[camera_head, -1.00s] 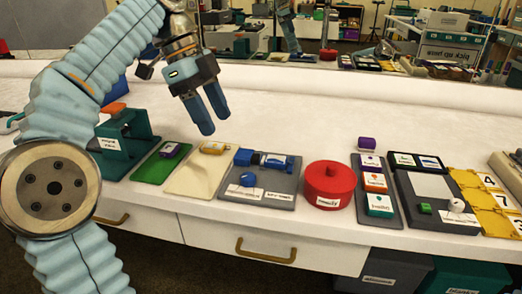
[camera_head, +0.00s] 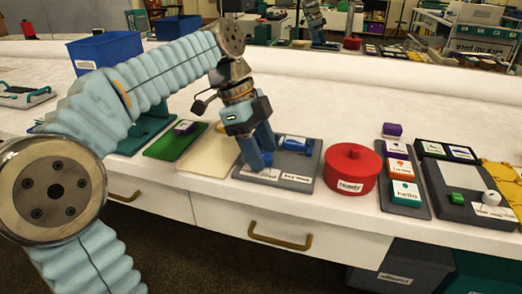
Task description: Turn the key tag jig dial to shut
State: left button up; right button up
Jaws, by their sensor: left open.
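A grey jig board (camera_head: 301,164) lies on the white counter, with a blue piece (camera_head: 297,144) at its back and white labels along its front. My left gripper (camera_head: 259,158) points down over the left part of this board, open. A small blue dial sat on that part of the board earlier; now the blue fingers cover it, so its setting is hidden. I cannot tell whether the fingers touch it. The right gripper is not in view.
A red round lidded pot (camera_head: 351,169) stands right of the board. A grey tray (camera_head: 409,205) with colored blocks is further right. A blue bin (camera_head: 105,50) stands behind my arm.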

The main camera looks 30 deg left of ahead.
pick_arm(q)
jog(key=c, duration=1)
jog(key=shift+c, duration=0.2)
